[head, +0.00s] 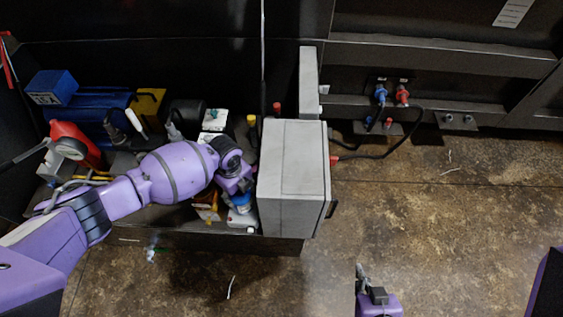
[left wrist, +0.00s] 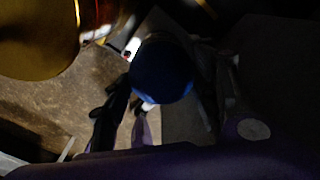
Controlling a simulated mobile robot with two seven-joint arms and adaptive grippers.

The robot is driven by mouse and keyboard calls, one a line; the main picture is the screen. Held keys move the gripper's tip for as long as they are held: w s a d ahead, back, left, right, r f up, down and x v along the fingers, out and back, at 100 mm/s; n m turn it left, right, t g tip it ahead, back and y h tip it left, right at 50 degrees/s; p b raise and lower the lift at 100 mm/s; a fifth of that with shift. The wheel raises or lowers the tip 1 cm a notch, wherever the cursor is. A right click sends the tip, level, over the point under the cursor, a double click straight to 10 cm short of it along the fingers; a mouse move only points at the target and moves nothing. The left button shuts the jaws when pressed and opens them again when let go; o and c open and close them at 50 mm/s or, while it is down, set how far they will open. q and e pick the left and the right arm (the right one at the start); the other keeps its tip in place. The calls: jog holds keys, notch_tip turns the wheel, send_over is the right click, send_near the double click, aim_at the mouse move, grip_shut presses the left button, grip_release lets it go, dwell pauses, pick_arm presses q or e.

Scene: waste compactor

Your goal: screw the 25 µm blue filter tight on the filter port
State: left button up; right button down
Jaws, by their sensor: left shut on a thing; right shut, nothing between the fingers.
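The blue filter (head: 242,208) shows as a small blue and white piece under my left gripper (head: 239,196), low in the machine bay beside the grey box. In the left wrist view the filter (left wrist: 162,70) is a dark blue round body between the fingers. My left gripper is shut on it. The filter port is hidden beneath the filter and gripper, so I cannot tell how the filter sits on it. My right gripper (head: 362,273) is shut and empty over the floor at the bottom of the head view.
A large grey box (head: 293,175) stands directly right of my left gripper. A blue motor (head: 90,110), a red part (head: 76,143) and several fittings crowd the bay to the left. Blue (head: 380,93) and red (head: 402,95) hose couplings sit at the back. The brown floor at right is mostly clear.

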pick_arm(q)
jog(key=shift+w, duration=0.1)
jog(key=m+b, duration=0.1)
jog(key=m, duration=0.1)
jog(key=shift+m, duration=0.4)
jog(key=shift+m+b, duration=0.3)
jog(key=shift+m, duration=0.5)
jog(key=shift+r+m, duration=0.1)
jog(key=shift+m, duration=0.3)
pick_arm(e)
jog(key=s+f, duration=0.2)
jog(key=shift+f+g, duration=0.3)
jog(key=shift+f, duration=0.05)
pick_arm(q)
jog(key=shift+w, duration=0.1)
jog(key=shift+m+b, duration=0.55)
jog(key=shift+m, duration=0.55)
jog(key=shift+m+b, duration=0.3)
jog(key=shift+m, duration=1.1)
pick_arm(e)
jog(key=s+f, duration=0.2)
jog(key=shift+f, duration=0.3)
